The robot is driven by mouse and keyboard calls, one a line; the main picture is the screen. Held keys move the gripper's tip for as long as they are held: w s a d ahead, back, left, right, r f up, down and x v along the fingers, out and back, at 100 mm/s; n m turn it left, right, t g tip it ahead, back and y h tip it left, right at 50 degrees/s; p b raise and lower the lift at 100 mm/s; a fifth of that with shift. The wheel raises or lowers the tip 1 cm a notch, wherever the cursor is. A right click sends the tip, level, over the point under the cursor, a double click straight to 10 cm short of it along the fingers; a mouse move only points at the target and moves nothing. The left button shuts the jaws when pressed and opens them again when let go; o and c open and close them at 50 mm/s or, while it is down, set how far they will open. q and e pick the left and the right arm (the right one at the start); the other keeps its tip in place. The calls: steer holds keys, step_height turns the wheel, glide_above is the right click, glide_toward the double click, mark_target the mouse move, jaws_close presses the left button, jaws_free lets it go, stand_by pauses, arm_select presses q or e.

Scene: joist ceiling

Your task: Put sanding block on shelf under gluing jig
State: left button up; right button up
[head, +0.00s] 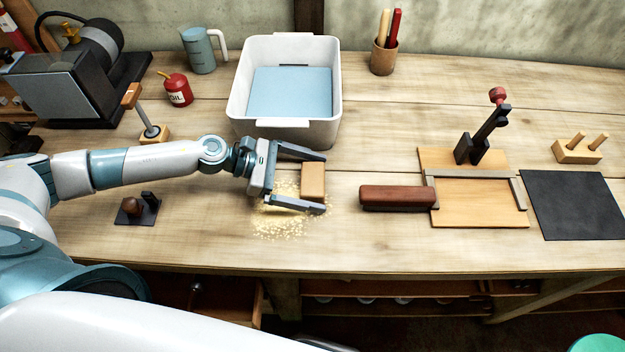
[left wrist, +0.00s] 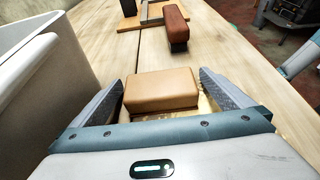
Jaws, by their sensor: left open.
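The tan sanding block (head: 313,181) lies on the bench top, on a scatter of sawdust. My left gripper (head: 316,182) is open, with one finger on each side of the block. In the left wrist view, the block (left wrist: 162,91) sits between the two fingers, with a gap visible at the right finger; I cannot tell whether the left finger touches it. The gluing jig (head: 478,214), a wooden board with grey fences and a dark toggle clamp, lies to the right. Below the bench's front edge a wooden shelf (head: 400,310) shows, mostly in shadow. My right gripper is not in view.
A white bin (head: 238,105) with a blue bottom stands behind the left gripper. A dark red-brown block (head: 397,198) lies against the jig's left side. A black mat (head: 572,205) lies right of the jig. The bench between sanding block and brown block is clear.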

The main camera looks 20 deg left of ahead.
mark_target(315, 178)
arm_select(q)
steer(key=c, duration=1.3)
steer(key=shift+r, duration=0.55)
steer(key=r, duration=0.1)
steer(key=r+b, duration=0.1)
steer(key=r, duration=0.1)
steer(key=shift+w+d+r, duration=0.1)
steer(key=shift+d+r, duration=0.1)
steer(key=shift+d, duration=0.05)
steer(key=d+r, duration=0.2)
steer(key=d, duration=0.1)
steer(key=w+d+r+p, duration=0.1)
steer(key=d+r, duration=0.1)
steer(key=d, duration=0.2)
steer(key=d+r, duration=0.2)
steer(key=d, duration=0.2)
steer(key=shift+w+r+p, duration=0.25)
steer(key=shift+w+p, duration=0.1)
steer(key=shift+p, duration=0.05)
